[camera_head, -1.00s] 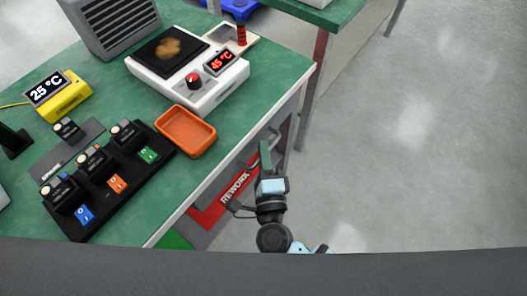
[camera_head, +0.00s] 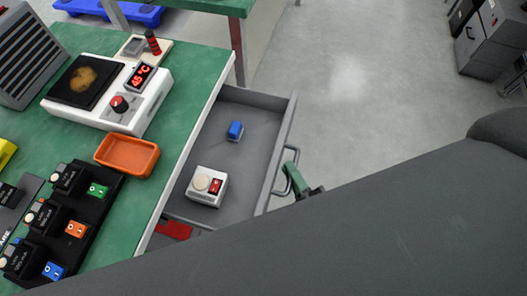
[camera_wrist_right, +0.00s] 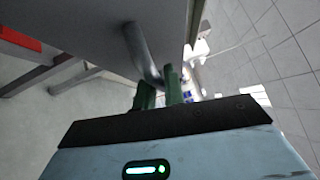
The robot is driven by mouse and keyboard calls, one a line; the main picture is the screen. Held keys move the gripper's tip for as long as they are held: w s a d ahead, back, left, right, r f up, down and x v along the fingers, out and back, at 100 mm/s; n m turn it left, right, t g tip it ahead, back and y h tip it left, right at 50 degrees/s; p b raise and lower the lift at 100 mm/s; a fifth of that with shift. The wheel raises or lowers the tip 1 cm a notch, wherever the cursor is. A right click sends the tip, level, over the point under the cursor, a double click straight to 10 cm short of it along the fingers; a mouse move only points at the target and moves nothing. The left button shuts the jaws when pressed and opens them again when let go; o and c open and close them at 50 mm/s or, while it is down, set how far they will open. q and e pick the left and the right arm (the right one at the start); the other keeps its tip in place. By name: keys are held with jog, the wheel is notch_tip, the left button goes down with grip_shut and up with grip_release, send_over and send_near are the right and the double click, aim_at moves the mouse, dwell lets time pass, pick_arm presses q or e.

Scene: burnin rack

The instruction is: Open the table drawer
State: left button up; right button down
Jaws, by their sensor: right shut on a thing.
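The table drawer (camera_head: 232,165) is pulled out from under the green table (camera_head: 196,88), and its inside shows. A grey bar handle (camera_head: 287,170) is on its front. My right gripper (camera_head: 291,172) is at the handle, with its green fingers around the bar. In the right wrist view the green fingers (camera_wrist_right: 160,92) are shut on the handle (camera_wrist_right: 143,58). The drawer holds a white device (camera_head: 207,187) with a red switch and a blue item (camera_head: 235,131). My left gripper is not in view.
On the table are a hot plate (camera_head: 108,92), an orange tray (camera_head: 127,155) and a black rack (camera_head: 62,222) of modules with coloured switches. The floor (camera_head: 370,90) right of the drawer is clear. Grey cabinets (camera_head: 492,40) stand far right.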

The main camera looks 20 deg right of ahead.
jog(key=shift+s+d, duration=0.75)
jog(key=shift+d, duration=0.25)
jog(key=shift+s+d, duration=0.7)
jog(key=shift+d, duration=0.25)
jog(key=c, duration=1.5)
grip_release()
jog(key=s+d+f+b, duration=0.1)
jog(key=s, duration=0.6)
jog(key=shift+s, duration=0.35)
